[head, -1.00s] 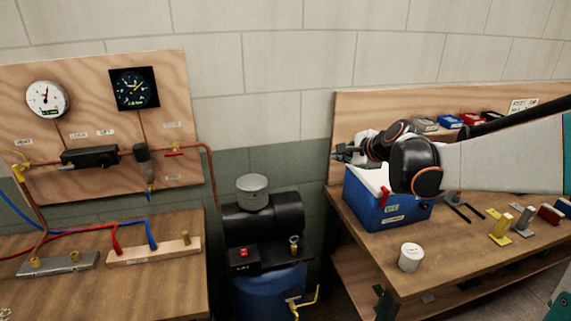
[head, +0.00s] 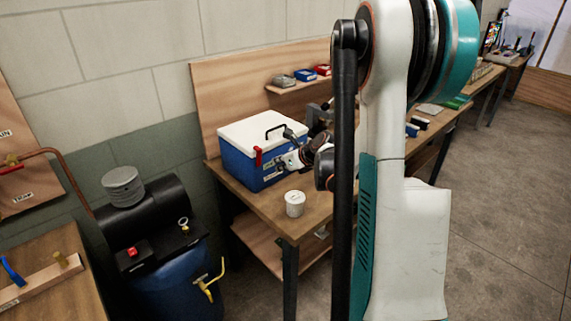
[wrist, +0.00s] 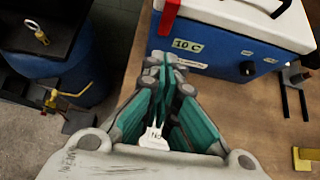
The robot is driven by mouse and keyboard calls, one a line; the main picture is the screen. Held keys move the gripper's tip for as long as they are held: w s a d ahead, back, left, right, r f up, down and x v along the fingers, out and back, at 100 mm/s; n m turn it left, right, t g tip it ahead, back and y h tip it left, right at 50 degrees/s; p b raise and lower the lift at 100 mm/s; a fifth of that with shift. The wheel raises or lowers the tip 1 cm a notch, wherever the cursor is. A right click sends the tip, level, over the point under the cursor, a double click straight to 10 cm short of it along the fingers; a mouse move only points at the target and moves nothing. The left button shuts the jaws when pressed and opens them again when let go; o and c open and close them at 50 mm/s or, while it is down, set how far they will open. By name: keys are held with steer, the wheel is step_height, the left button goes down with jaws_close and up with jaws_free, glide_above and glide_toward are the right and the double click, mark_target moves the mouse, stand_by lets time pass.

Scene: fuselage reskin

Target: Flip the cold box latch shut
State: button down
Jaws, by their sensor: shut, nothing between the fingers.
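The cold box (head: 240,160) is blue with a white lid (head: 262,130) and a black handle. It stands on the wooden bench, its lid down on the body. The red latch (head: 258,156) is on the front near the left corner, at the lid's edge. In the wrist view, the latch (wrist: 167,16) shows at the top, crossing the lid edge; I cannot tell whether it is fastened. My gripper (wrist: 163,72) is shut and empty, in front of the box's front face, below the latch and the "10 C" label (wrist: 187,44). I cannot tell whether the fingertips touch the box.
A white tub (head: 294,204) stands near the bench's front edge. A shelf with small coloured boxes (head: 303,75) is behind. My arm hides part of the bench.

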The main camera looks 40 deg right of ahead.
mark_target(260, 156)
steer(key=w, duration=0.2)
steer(key=w+f, duration=0.1)
steer(key=w, duration=0.1)
steer(key=w+f+b, duration=0.1)
steer(key=w, duration=0.2)
steer(key=shift+w+a, duration=0.1)
steer(key=shift+a, duration=0.05)
steer(key=shift+w+r, duration=0.4)
steer(key=shift+w, duration=0.4)
steer(key=shift+r, duration=0.25)
